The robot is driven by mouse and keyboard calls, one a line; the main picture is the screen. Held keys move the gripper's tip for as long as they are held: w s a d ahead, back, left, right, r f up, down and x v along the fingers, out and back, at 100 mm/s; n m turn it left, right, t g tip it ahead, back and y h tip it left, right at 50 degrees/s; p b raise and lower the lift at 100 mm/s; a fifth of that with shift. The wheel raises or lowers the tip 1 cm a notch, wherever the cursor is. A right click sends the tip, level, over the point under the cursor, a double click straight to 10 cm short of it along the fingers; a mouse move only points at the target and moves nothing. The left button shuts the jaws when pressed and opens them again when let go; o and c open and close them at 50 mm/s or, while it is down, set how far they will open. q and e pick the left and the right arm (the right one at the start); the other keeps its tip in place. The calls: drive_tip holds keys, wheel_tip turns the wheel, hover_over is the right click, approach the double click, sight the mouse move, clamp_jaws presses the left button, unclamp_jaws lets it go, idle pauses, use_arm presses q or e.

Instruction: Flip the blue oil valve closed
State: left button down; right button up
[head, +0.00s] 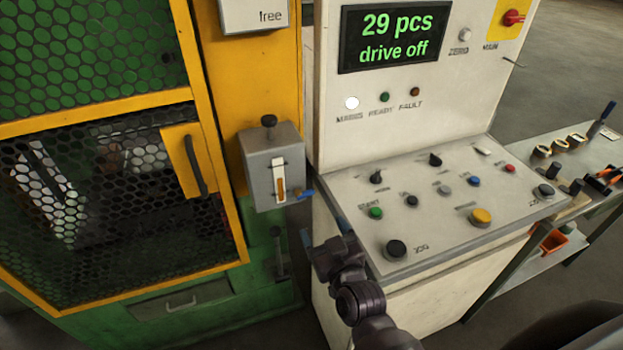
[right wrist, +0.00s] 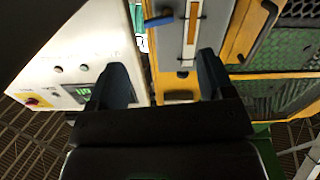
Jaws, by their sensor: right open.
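The blue oil valve (head: 304,195) is a small lever at the lower right of a grey oil box (head: 258,172) with an amber sight glass. The lever lies roughly level and sticks out to the right. It also shows in the right wrist view as a blue bar (right wrist: 158,20), beyond the fingertips and between their lines. My right gripper (head: 325,232) is open and empty, below and slightly right of the valve, apart from it. Its two dark fingers stand well apart in the right wrist view (right wrist: 162,75). My left gripper is out of view.
The white control console (head: 450,205) with buttons and a display (head: 395,38) stands close to the right of my right gripper. A yellow-framed mesh guard door (head: 110,200) with a dark handle is at left. A side table (head: 590,150) with tools is at far right.

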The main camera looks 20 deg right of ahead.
sight(307, 196)
drive_tip(key=shift+n, duration=0.4)
drive_tip(key=w, duration=0.9)
drive_tip(key=shift+a+r+p, duration=0.1)
drive_tip(key=shift+r+p, duration=0.05)
drive_tip(key=shift+p, duration=0.15)
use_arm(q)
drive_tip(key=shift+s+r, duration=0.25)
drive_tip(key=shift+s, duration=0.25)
use_arm(e)
drive_tip(key=shift+w, duration=0.6)
drive_tip(key=c, duration=0.9)
drive_tip(key=shift+m+p, duration=0.7)
drive_tip(key=shift+m, duration=0.1)
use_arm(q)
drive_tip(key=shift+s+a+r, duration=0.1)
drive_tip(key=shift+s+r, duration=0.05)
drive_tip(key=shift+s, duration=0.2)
use_arm(e)
drive_tip(key=shift+m, duration=0.4)
